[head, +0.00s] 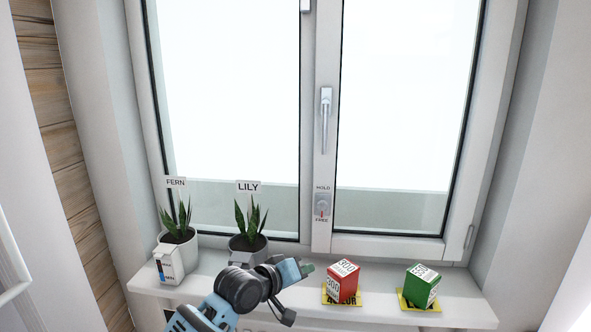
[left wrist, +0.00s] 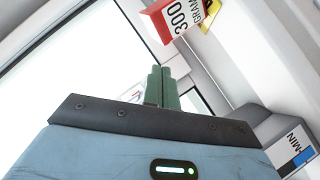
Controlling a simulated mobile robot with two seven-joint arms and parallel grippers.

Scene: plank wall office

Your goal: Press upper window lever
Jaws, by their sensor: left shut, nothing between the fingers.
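A grey lever handle (head: 325,118) points straight down on the window's centre frame. Below it on the same frame is a knob (head: 321,205) on a plate marked HOLD above and FREE below. A small grey fitting (head: 305,5) shows at the top edge of the head view, mostly cut off; I cannot tell its full shape. My left gripper (head: 307,268) is shut and empty, low in front of the sill, well below the handle and knob. Its green fingers are together in the left wrist view (left wrist: 162,86). My right gripper is not in view.
The sill (head: 390,318) holds a fern pot (head: 177,250) and a lily pot (head: 247,247) with labels, a red box (head: 342,281) close right of my gripper, and a green box (head: 421,286), each box on a yellow card. The space before the panes above is clear.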

